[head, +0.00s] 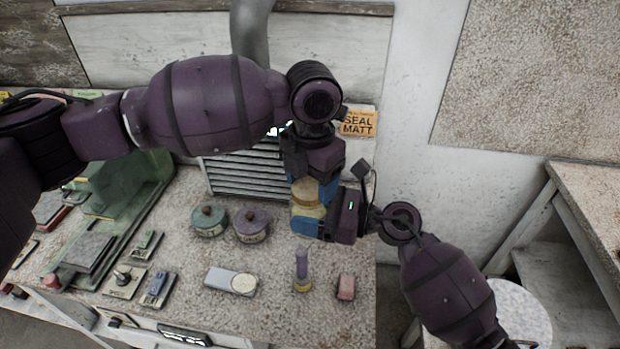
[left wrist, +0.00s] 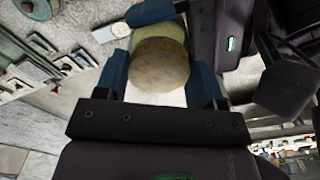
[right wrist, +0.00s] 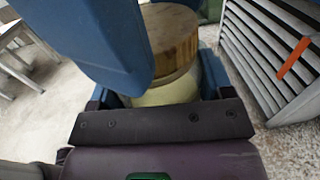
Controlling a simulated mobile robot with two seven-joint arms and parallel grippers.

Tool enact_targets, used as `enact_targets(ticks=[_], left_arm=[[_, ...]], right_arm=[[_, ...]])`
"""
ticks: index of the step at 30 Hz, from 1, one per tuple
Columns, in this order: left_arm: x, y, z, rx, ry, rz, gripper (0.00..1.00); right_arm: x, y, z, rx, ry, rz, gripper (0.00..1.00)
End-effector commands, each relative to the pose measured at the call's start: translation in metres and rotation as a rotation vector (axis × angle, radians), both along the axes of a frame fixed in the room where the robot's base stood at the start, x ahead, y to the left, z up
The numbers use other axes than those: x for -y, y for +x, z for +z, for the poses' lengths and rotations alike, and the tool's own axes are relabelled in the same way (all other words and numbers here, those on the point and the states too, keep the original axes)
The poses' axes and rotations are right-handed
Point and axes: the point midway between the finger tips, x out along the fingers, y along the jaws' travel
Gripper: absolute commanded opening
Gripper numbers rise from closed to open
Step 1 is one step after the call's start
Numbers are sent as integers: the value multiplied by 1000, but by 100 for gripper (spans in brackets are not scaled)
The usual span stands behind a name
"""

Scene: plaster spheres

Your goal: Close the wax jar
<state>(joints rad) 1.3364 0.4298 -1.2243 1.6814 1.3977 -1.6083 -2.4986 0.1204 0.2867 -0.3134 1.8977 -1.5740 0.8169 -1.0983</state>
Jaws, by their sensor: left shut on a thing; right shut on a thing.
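The wax jar (head: 299,224) is a pale yellow round jar held off the worktop in the head view. Its body also shows in the right wrist view (right wrist: 168,91). The round wooden lid (right wrist: 173,38) is over the jar's mouth; it shows face-on in the left wrist view (left wrist: 160,66). My left gripper (head: 309,187) comes from above, shut on the lid. My right gripper (head: 315,217) comes from the right, shut on the jar body. Lid and jar look lined up and touching or nearly so; the fingers partly hide the seam, so I cannot tell if it is fully seated.
A teal pot (head: 209,221) and a purple pot (head: 251,226) stand left of the jar. A grey block with a pale disc (head: 232,282), a purple-topped stick (head: 302,268) and a pink block (head: 346,286) are in front. A slatted box (head: 240,178) stands behind.

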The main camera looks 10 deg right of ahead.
Motion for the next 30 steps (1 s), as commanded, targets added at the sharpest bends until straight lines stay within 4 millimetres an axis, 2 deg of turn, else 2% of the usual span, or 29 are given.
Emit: enact_targets(ticks=[3, 9, 21, 22, 27, 30], left_arm=[[1, 0, 1, 2, -1, -167, 37], [1, -2, 1, 1, -1, -376, 37], [1, -2, 1, 2, -2, -434, 37], [1, -2, 1, 2, -2, -433, 64], [1, -2, 0, 0, -2, -432, 88], [1, -2, 0, 0, -2, -432, 88]], right_arm=[[0, 0, 0, 0, -1, 1, 7], [0, 0, 0, 0, -1, 1, 7], [0, 0, 0, 0, -1, 1, 7], [0, 0, 0, 0, -1, 1, 7], [0, 0, 0, 0, 0, 1, 7], [0, 0, 0, 0, 0, 0, 7]])
